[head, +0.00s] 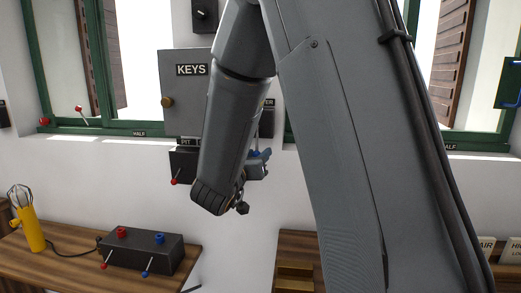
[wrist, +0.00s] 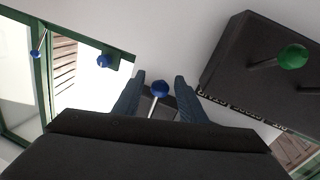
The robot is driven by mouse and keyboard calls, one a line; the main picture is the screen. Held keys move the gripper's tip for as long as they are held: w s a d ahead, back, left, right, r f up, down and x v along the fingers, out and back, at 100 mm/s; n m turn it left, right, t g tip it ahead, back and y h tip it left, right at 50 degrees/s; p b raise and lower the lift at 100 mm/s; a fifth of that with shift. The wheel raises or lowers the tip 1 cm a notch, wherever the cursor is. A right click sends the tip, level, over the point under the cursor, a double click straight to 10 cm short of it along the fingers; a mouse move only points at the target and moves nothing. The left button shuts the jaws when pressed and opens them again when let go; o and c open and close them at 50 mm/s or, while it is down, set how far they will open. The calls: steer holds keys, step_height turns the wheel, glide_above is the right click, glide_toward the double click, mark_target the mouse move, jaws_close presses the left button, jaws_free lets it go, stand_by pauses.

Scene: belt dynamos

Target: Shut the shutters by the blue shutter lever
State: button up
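A blue ball-topped lever (wrist: 160,89) on a bright metal stem stands between the fingers of my gripper (wrist: 160,86) in the wrist view. The fingers are apart, one on each side of the ball, with gaps visible. No label on this lever is readable. In the head view my gripper (head: 258,164) is partly hidden behind my arm, in front of the wall below the grey KEYS cabinet (head: 183,112). Brown slatted shutters (head: 103,50) stand swung open outside the left window, and another (head: 450,48) outside the right window.
A dark box with a green-knobbed lever (wrist: 293,57) is close on the right in the wrist view. A red-knobbed lever (head: 175,181) hangs by the PIT box. The bench holds a black control box (head: 142,252) and a yellow lamp (head: 31,229).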

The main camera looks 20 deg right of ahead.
steer(key=shift+p+x, duration=0.4)
steer(key=shift+x, duration=1.3)
jaws_close()
